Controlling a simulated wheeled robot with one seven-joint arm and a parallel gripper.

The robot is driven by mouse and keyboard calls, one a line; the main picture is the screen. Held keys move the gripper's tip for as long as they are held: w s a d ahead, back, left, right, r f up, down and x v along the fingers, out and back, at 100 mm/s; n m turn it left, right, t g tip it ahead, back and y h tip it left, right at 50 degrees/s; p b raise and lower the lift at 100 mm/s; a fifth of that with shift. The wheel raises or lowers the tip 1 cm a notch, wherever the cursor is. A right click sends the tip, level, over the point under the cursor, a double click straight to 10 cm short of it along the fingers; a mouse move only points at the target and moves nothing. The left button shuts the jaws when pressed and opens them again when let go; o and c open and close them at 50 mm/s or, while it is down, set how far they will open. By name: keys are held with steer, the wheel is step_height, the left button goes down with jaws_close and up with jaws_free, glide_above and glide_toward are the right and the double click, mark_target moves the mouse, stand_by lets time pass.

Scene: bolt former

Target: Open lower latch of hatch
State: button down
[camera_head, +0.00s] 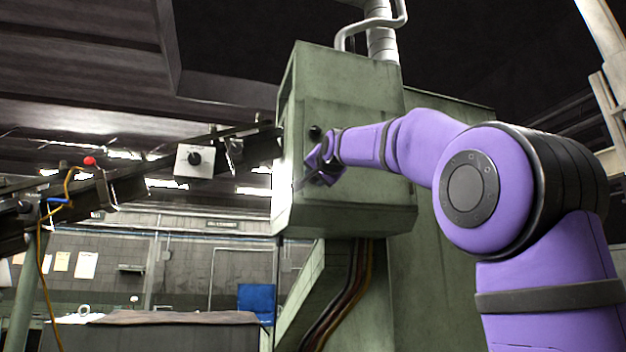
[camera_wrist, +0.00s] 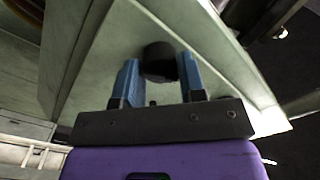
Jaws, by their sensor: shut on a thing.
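The green-grey metal hatch box (camera_head: 370,110) stands at the centre of the head view. A round black latch knob (camera_head: 315,132) sits on its face, above my gripper (camera_head: 318,168). In the wrist view, my gripper (camera_wrist: 158,66) has its two blue fingers on either side of another dark round knob, the lower latch (camera_wrist: 158,52), and is shut on it. In the head view my gripper hides this lower latch. The hatch face appears closed, though its edge is hard to read.
A conveyor-like rail with a small grey box and dial (camera_head: 195,160) runs left of the hatch. White pipes (camera_head: 375,30) rise above it. Cables (camera_head: 345,290) hang below. Open space lies left of the box, over a workbench (camera_head: 170,318).

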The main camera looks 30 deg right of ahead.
steer(key=m, duration=0.6)
stand_by(0.3)
steer(key=c, duration=0.5)
jaws_free()
steer(key=v, duration=0.8)
